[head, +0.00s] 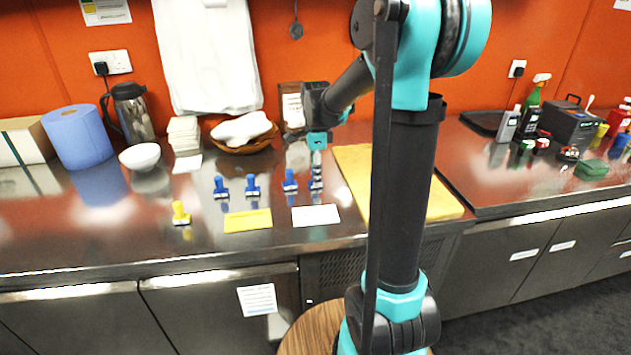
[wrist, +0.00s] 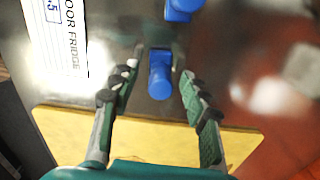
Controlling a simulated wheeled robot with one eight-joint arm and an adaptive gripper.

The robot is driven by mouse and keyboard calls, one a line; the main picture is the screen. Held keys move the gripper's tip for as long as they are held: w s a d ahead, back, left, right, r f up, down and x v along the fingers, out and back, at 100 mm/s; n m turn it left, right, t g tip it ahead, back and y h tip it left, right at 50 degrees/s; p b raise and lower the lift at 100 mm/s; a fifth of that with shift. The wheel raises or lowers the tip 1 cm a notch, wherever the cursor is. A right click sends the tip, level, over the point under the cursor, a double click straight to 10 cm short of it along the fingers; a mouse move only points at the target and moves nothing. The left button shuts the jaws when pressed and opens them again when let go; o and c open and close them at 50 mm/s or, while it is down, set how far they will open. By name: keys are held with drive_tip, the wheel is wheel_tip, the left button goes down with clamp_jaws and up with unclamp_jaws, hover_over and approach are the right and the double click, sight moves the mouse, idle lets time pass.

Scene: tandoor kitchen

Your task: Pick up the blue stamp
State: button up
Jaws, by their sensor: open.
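Several blue stamps stand in a row on the steel counter: one at the left (head: 221,188), one beside it (head: 252,186), one further right (head: 290,181), and the rightmost one (head: 316,184) under my gripper (head: 317,160). In the wrist view, a blue stamp (wrist: 160,84) lies between the two open fingers of my gripper (wrist: 160,72), with a gap on each side. Another blue stamp (wrist: 180,8) shows at the top edge, outside the fingers. A yellow stamp (head: 180,213) stands at the front left.
A yellow board (head: 445,205) lies right of the stamps. A white card (head: 315,215) and a yellow card (head: 248,221) lie in front. A bread basket (head: 243,142), white bowl (head: 140,156) and metal jug (head: 133,112) stand behind.

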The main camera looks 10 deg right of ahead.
drive_tip(key=shift+f, duration=0.25)
drive_tip(key=shift+c, duration=0.6)
clamp_jaws()
wheel_tip(320, 180, up, 20)
idle(0.3)
